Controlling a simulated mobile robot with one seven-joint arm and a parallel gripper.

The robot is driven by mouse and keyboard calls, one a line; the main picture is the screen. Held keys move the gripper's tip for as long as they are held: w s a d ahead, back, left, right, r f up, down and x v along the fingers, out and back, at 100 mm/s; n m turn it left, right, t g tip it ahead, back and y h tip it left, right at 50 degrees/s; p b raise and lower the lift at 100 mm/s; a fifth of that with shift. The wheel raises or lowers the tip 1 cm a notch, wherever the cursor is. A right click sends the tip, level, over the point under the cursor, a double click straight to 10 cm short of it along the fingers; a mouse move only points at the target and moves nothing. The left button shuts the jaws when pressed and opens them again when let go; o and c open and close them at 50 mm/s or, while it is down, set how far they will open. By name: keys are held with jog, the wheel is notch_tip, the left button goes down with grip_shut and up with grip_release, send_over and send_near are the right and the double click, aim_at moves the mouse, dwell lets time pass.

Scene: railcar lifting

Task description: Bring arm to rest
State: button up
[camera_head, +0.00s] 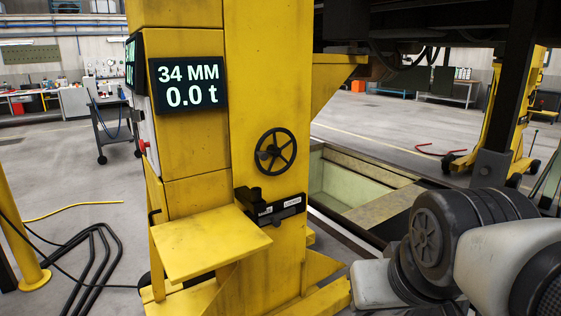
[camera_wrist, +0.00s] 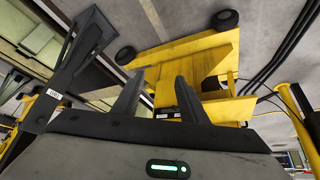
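My gripper (camera_wrist: 158,80) shows in the wrist view with its two dark fingers apart. The space between the fingertips is empty. Past the fingers is the yellow lifting column's base, seen at a tilt, with a small dark labelled part behind the gap. In the head view my grey and black arm links fill the lower right; the gripper itself does not show there. The yellow lifting column (camera_head: 270,80) stands in the middle, with a display (camera_head: 188,83) reading 34 MM and 0.0 t.
The column carries a black handwheel (camera_head: 275,152), a black latch-like part (camera_head: 272,207) and a yellow shelf (camera_head: 205,243). An open pit (camera_head: 350,185) lies to its right. Black cables (camera_head: 92,255) and a yellow post (camera_head: 18,235) are at left. A dark vehicle underside hangs at upper right.

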notch_tip(320, 180, up, 24)
jog(key=s+p, duration=0.2)
jog(key=p, duration=2.3)
jog(key=shift+a+g, duration=0.3)
jog(key=shift+s, duration=0.1)
